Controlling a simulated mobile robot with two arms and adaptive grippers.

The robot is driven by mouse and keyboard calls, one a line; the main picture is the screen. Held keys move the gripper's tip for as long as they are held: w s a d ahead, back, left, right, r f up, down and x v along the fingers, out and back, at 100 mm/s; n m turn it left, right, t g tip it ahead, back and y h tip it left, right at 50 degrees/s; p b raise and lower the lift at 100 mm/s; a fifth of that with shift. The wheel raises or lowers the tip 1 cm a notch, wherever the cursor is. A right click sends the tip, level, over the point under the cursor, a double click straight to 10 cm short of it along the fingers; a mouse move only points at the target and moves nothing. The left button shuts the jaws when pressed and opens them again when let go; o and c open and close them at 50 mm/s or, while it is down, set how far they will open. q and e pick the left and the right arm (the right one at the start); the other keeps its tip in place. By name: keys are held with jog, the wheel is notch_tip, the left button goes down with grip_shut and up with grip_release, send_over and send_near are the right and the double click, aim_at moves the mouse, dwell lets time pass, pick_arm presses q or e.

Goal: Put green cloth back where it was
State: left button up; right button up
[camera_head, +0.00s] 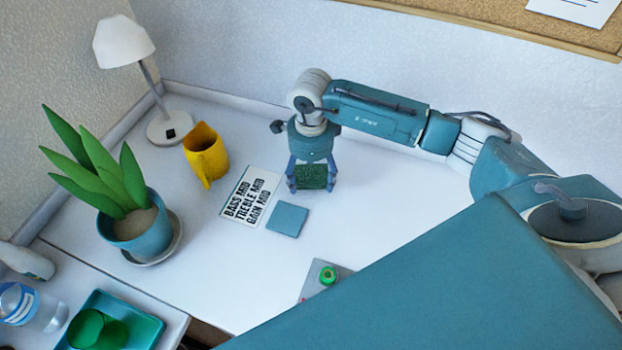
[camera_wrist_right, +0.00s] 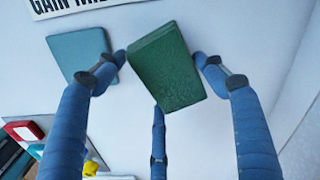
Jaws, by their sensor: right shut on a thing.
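The green cloth (camera_head: 312,178) looks like a dark green, thick square block. My right gripper (camera_head: 310,184) is shut on it, with its fingers around the cloth's sides and pointing down at the white desk. In the right wrist view the cloth (camera_wrist_right: 168,72) sits tilted among the three blue fingers. I cannot tell whether it touches the desk. A flat blue square (camera_head: 287,220) lies on the desk just left of and nearer than the cloth, and it also shows in the wrist view (camera_wrist_right: 78,52). My left gripper is not in view.
A lettered card (camera_head: 250,195) lies beside the blue square. A green tray (camera_head: 150,330) is lower left. The desk right of the cloth is clear.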

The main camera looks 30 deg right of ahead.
aim_at(311, 177)
jog(key=shift+f, duration=0.9)
jog(key=shift+f, duration=0.1)
jog(key=o, duration=1.1)
notch_tip(311, 177, up, 12)
jog(key=b, duration=0.1)
